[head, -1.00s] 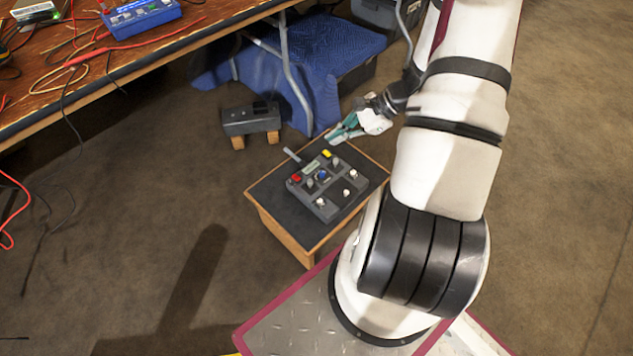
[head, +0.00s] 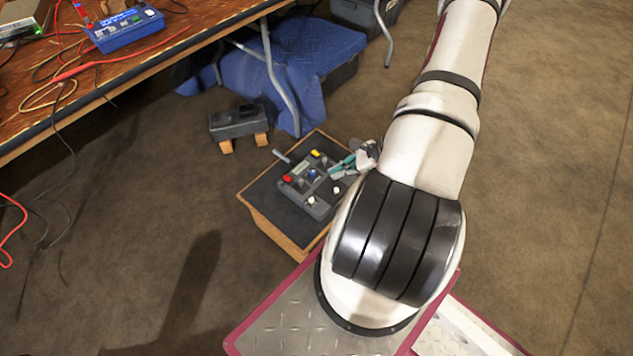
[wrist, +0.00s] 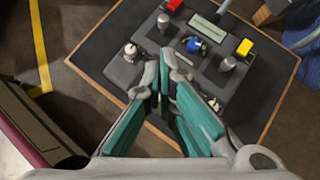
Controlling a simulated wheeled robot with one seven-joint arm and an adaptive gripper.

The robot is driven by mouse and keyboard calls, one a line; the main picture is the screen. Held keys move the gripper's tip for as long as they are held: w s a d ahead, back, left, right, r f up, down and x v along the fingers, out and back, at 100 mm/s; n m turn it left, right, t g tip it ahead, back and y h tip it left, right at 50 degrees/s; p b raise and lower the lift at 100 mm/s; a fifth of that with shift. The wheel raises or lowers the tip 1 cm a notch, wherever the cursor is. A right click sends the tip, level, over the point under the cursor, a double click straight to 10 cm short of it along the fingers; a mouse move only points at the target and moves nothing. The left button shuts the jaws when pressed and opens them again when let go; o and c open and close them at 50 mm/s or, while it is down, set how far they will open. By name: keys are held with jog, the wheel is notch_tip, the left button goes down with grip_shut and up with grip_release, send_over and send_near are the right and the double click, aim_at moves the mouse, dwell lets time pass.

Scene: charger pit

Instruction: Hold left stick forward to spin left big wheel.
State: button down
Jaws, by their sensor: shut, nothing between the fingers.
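A dark grey control box (head: 314,208) lies on a small dark-topped wooden stand. In the wrist view, one silver-capped stick (wrist: 163,21) stands by the red button, seemingly the left stick. Another silver-capped stick (wrist: 228,63) stands by the yellow button (wrist: 244,47). A white-capped stick (wrist: 130,51) is at the box's left. My gripper (head: 335,172), with teal fingers, is over the right side of the box in the head view. In the wrist view its shut, empty fingertips (wrist: 170,68) are over the box's middle, apart from the red-side stick. I cannot make out a big wheel.
The stand's top (head: 268,197) has bare room left of the box. A thin lever (head: 281,156) sticks out behind the box. A grey device on wooden blocks (head: 238,122) and a blue-draped bin (head: 300,60) stand behind. A cluttered workbench (head: 130,60) is at upper left.

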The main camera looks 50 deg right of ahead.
aim_at(301, 184)
jog(key=b+x, duration=0.3)
jog(key=x, duration=0.7)
jog(key=shift+w+r, duration=0.1)
jog(key=shift+r, duration=0.05)
